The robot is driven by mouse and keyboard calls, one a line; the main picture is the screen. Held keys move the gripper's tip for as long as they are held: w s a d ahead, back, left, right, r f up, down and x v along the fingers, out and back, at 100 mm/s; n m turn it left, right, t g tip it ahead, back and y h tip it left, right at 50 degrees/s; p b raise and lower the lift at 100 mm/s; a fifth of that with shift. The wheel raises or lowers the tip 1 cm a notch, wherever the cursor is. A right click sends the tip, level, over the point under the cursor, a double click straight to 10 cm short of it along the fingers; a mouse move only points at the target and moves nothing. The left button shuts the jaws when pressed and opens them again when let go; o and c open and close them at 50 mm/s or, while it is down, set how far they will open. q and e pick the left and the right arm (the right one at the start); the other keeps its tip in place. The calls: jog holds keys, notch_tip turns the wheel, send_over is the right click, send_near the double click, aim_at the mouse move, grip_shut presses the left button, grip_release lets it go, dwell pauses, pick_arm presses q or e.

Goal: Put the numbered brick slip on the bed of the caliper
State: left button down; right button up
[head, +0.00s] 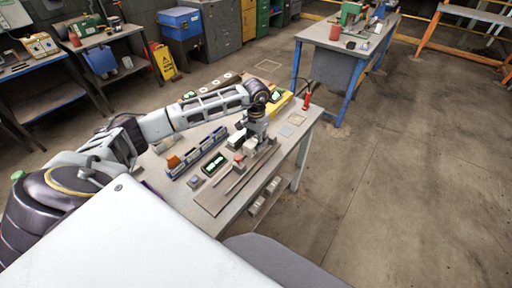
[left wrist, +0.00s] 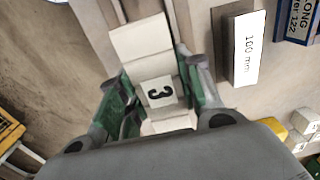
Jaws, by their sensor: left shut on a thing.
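The numbered brick slip (left wrist: 160,92) is pale and carries a black 3. In the left wrist view my left gripper (left wrist: 158,84) has its green-sided fingers closed on the slip's two sides. In the head view the left gripper (head: 252,144) points down over the workbench, and the slip is too small to make out there. A long brown board with metal rails (head: 232,184), which looks like the caliper, lies at the bench's near edge. A pale block (left wrist: 140,38) shows just beyond the slip; I cannot tell whether they touch. My right gripper is not in view.
A block labelled 100 mm (left wrist: 246,48) stands to the right of the fingers. Blue trays (head: 198,150) and a green-lit display (head: 213,163) share the bench. A red upright object (head: 306,100) stands at its far corner.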

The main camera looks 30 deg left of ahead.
aim_at(256, 138)
pick_arm(q)
jog(key=shift+f+p, duration=0.4)
jog(key=shift+f, duration=1.45)
jog(key=shift+f, duration=0.15)
jog(key=c, duration=1)
grip_release()
jog(key=shift+o, duration=0.2)
notch_tip(256, 138, up, 12)
jog(key=shift+r+b, duration=0.15)
jog(key=shift+b, duration=0.7)
